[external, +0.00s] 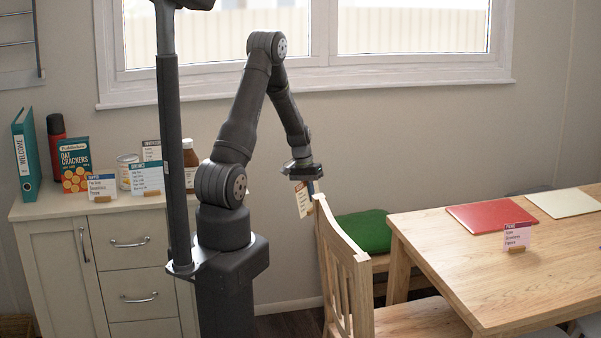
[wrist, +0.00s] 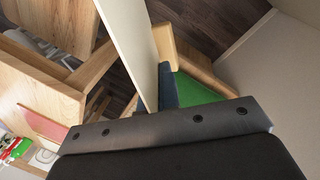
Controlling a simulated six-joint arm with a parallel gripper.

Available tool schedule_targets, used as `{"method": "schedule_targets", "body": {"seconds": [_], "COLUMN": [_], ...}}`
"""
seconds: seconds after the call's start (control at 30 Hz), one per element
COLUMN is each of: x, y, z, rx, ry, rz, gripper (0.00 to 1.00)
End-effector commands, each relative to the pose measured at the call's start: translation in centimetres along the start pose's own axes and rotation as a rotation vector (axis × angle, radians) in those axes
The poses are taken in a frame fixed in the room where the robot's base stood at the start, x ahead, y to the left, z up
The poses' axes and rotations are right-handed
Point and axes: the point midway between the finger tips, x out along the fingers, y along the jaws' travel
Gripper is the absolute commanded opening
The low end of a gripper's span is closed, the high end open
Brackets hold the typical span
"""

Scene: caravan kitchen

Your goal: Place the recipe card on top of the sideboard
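My gripper (external: 306,186) hangs downward above the back of the wooden chair, between the sideboard and the table. It is shut on a cream card with a coloured header (external: 302,199), which appears to be the recipe card; its print is too small to read. In the wrist view the card (wrist: 128,40) shows as a pale slab, nearly edge-on, running up from the dark fingers (wrist: 160,88). The sideboard (external: 52,208) stands at the left, a cream cabinet with a door and drawers, well away from my gripper.
A teal binder (external: 26,155), red flask (external: 57,140), cracker box (external: 75,165), jars and several small standing cards crowd the sideboard top's back and middle. Its front edge strip is clear. A wooden chair (external: 345,255) and table (external: 440,255) stand right. A pink card (external: 517,236) stands on the table.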

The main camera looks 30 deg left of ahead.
Motion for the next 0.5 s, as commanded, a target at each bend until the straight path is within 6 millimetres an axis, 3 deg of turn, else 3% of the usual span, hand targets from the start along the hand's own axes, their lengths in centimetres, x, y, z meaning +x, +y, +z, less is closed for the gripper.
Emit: {"method": "schedule_targets", "body": {"seconds": [0.17,0.27,0.37,0.5], "x": [0.0,0.1,0.2,0.3], "y": [0.4,1.9,4.8,10.4], "z": [-0.2,-1.0,-2.3,-4.1], "rx": [0.025,0.111,0.272,0.582], "ry": [-0.006,-0.022,-0.055,-0.121], "rz": [0.0,0.0,0.0,0.0], "gripper": [0.0,0.0,0.0,0.0]}}
